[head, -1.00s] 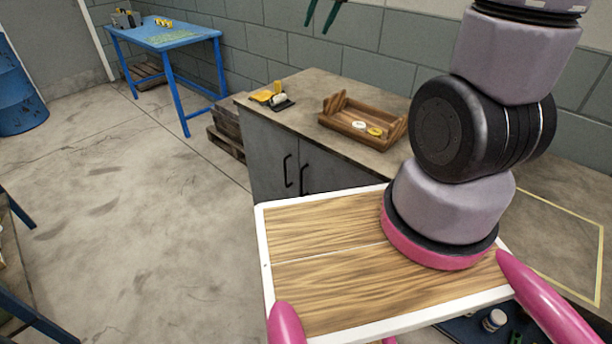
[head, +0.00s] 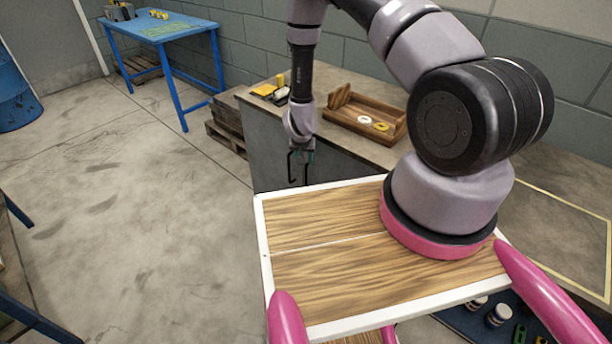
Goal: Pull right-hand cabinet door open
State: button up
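The grey cabinet (head: 262,150) stands beyond my base, with a brown worktop. Its two dark upright bar handles are side by side near the middle of the front, the left handle (head: 290,169) and the right handle (head: 306,174). The right-hand door (head: 345,172) looks closed; its lower part is hidden behind my wooden-topped base.
On the worktop are a wooden tray (head: 345,122) holding a white and a yellow ring, and yellow and black items (head: 270,92) near its left end. Pallets (head: 226,135) lie left of the cabinet. A blue table (head: 165,33) stands far back.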

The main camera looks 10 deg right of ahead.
aim_at(306, 173)
jog(key=x, duration=0.8)
jog(key=s+x, duration=0.1)
jog(key=x, duration=0.2)
jog(key=shift+w+d+f, duration=0.15)
jog(key=shift+f, duration=0.4)
jog(key=shift+c, duration=0.3)
grip_shut()
dwell(0.5)
